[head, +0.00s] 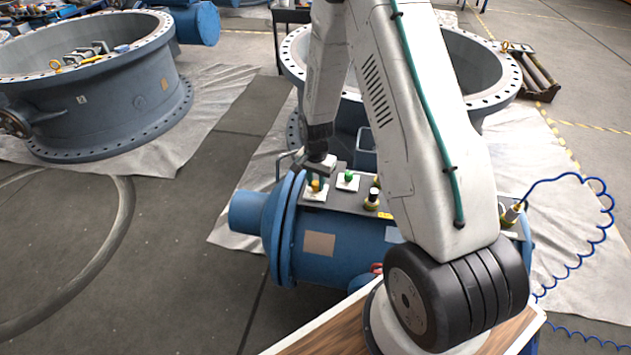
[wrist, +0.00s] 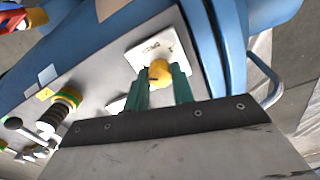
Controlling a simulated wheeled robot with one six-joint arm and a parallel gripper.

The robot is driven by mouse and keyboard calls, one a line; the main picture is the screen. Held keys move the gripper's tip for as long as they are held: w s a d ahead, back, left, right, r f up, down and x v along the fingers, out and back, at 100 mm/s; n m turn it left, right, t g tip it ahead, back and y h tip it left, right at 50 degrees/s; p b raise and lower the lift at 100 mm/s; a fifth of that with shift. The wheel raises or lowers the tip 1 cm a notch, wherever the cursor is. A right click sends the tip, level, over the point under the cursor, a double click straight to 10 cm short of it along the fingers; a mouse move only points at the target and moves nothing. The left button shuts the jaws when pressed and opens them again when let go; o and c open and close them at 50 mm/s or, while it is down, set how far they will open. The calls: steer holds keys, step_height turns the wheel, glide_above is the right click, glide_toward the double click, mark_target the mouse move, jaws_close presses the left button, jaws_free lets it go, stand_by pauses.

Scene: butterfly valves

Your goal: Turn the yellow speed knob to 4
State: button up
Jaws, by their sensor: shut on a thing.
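The yellow speed knob (head: 315,185) sits on a white square plate at the left end of the panel on the blue cylinder. In the wrist view the yellow knob (wrist: 160,73) is between the green fingers of my gripper (wrist: 161,84), which is shut on it. The white plate (wrist: 152,48) carries dark markings; they are too small and blurred to read. Which way the knob points cannot be told.
A black-and-brass fitting (head: 372,198) stands farther right on the panel. A blue coiled hose (head: 575,178) hangs at the right. Large grey valve bodies (head: 100,95) stand behind.

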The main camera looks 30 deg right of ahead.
mark_target(316, 183)
steer(key=n, duration=0.5)
steer(key=shift+n, duration=0.3)
steer(key=n, duration=0.5)
steer(key=shift+n, duration=0.4)
steer(key=o, duration=1)
steer(key=shift+r, duration=0.1)
step_height(316, 183, up, 8)
steer(key=shift+f, duration=0.15)
